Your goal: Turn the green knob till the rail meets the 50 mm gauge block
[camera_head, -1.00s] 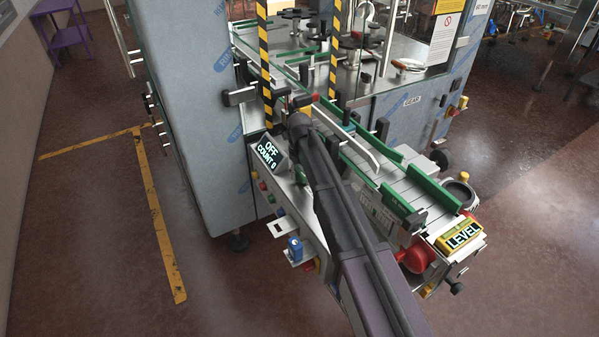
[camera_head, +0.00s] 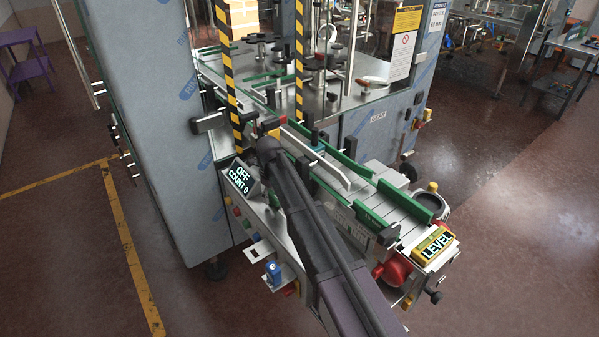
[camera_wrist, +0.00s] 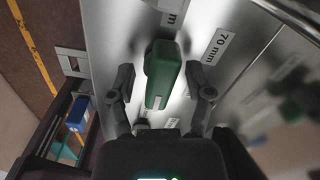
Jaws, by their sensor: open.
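The green knob (camera_wrist: 163,75) is in the middle of the wrist view, in front of a metal panel. My gripper (camera_wrist: 161,88) is open, with one dark finger on each side of the knob; I cannot tell whether either touches it. In the head view, my arm hides the knob and gripper. A pale guide rail (camera_head: 322,162) runs along the conveyor, with green rails (camera_head: 341,167) beside it. I cannot make out which piece is the 50 mm gauge block, or whether the rail touches it.
A "70 mm" label (camera_wrist: 215,46) is right of the knob. A blue item (camera_head: 273,272) sits on a small bracket, also in the wrist view (camera_wrist: 78,114). The display (camera_head: 240,178) reads OFF, COUNT 0. A yellow LEVEL box (camera_head: 436,246) is at the conveyor's end.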

